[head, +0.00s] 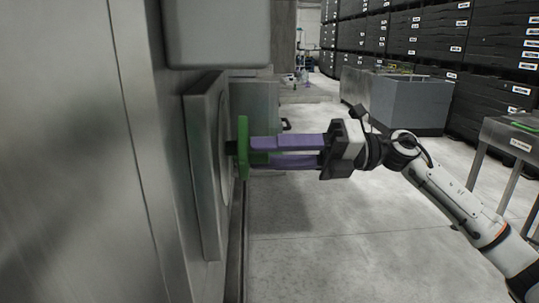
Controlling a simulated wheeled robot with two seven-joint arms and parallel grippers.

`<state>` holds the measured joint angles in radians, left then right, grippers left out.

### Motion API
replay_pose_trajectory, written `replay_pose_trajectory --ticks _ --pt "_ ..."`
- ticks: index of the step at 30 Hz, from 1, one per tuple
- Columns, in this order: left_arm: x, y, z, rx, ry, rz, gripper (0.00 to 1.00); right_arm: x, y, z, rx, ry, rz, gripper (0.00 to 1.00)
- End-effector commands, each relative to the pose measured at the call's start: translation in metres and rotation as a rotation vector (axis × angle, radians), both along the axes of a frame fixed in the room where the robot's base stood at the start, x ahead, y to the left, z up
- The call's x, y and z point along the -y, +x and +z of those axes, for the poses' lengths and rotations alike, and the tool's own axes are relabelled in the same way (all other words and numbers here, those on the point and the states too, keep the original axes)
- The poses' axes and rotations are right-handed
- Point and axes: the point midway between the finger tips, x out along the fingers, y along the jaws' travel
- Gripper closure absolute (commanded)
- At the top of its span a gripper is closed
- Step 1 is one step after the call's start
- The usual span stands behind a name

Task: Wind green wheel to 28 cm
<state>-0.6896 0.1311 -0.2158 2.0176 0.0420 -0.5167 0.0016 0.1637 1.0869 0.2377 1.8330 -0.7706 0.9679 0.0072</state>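The green wheel (243,148) is seen edge-on, standing out from a round plate (224,150) on the metal panel at the left. My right gripper (258,152) reaches in from the right with its two long purple fingers level, one above the other. The fingers are apart, and their tips are at the green wheel. A short green part of the wheel shows between the fingertips. I cannot tell whether the fingers press on it. No scale or reading in cm shows. My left gripper is not in view.
A large metal machine wall (70,150) fills the left side, with a grey box (217,35) jutting out above the wheel. A grey bin (408,103) stands further back, black drawers (420,40) line the right. A metal table (512,138) stands at the right edge. The floor between is clear.

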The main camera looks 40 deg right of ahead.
Motion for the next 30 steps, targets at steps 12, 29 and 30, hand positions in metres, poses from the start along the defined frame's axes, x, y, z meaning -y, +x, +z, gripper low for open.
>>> replay_pose_trajectory --ticks 12,29,30 --pt "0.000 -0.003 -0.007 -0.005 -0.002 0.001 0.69 0.014 -0.007 -0.007 -0.009 -0.003 -0.001 0.64" --pt "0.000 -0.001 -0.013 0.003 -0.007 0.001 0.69 0.085 -0.052 -0.003 -0.004 -0.001 0.001 0.64" --pt "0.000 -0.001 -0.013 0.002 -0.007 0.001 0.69 0.087 -0.053 -0.003 -0.004 -0.001 0.001 0.64"
